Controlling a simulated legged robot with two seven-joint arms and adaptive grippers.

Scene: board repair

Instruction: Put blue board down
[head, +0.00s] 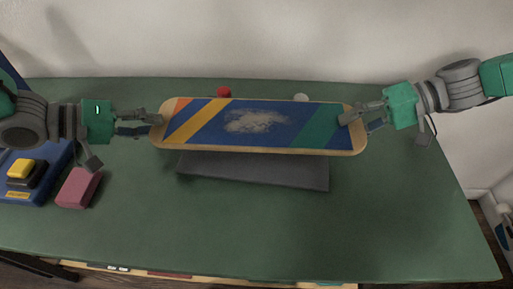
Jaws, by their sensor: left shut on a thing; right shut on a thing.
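The blue board (265,124) is a skateboard-like deck with orange, yellow and green stripes, wooden edges and a pale scuffed patch in its middle. It lies level across the middle of the head view, above a dark grey slab (255,172). Whether it touches the slab cannot be told. My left gripper (153,122) is shut on the board's left end. My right gripper (346,117) is shut on its right end. The board hides the back of the slab.
A green table (400,220) carries everything, with clear room in front. A pink block (79,188) and a blue base with a yellow-topped item (22,170) sit at left. A red round thing (224,92) and a white one (301,98) show behind the board.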

